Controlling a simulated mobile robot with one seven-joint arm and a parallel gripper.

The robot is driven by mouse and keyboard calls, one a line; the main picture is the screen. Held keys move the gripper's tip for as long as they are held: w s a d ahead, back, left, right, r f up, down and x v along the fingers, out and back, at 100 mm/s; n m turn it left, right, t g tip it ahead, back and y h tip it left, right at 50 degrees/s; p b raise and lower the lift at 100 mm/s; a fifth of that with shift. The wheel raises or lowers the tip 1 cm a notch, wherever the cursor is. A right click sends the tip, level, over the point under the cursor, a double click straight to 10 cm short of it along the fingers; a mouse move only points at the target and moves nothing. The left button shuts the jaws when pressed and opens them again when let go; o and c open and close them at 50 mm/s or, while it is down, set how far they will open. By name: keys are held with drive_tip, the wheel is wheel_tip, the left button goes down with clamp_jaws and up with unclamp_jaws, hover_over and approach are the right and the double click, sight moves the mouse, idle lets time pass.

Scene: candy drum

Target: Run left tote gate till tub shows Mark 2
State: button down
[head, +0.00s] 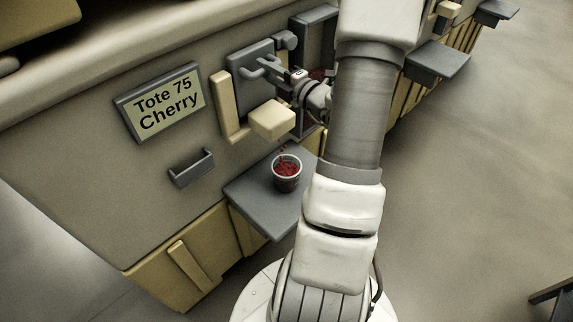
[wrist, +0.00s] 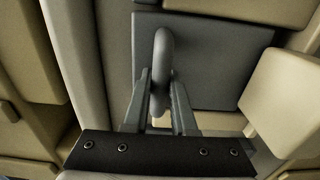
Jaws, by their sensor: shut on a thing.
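The left tote carries a sign (head: 161,101) reading "Tote 75 Cherry". Its grey gate plate (head: 243,62) has a bar handle (head: 262,68). My gripper (head: 279,76) is shut on this handle. In the wrist view, the fingers (wrist: 160,100) close around the handle (wrist: 162,62) in front of the gate plate (wrist: 215,65). A cream spout block (head: 272,120) sits below the gate. The tub (head: 287,184) stands upright on a grey shelf (head: 249,197) under the spout, with red candy inside. Red bits show just above its rim. Its marks are too small to read.
A grey bracket (head: 192,168) sits on the tote front, left of the shelf. More grey gates and an empty-looking shelf (head: 437,62) line the row to the right. My arm covers part of the front. Open floor (head: 480,180) lies to the right.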

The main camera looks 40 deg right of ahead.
idle(0.4)
drive_tip(key=shift+f+b, duration=1.15)
drive_tip(key=shift+f, duration=0.85)
drive_tip(key=shift+s+f, duration=0.1)
drive_tip(key=shift+f, duration=0.1)
drive_tip(key=shift+s+a+f, duration=0.1)
drive_tip(key=shift+f, duration=0.2)
drive_tip(key=c, duration=0.9)
unclamp_jaws()
drive_tip(key=o, duration=0.7)
drive_tip(key=shift+r, duration=0.15)
drive_tip(key=shift+o, duration=0.2)
drive_tip(key=shift+r, duration=0.15)
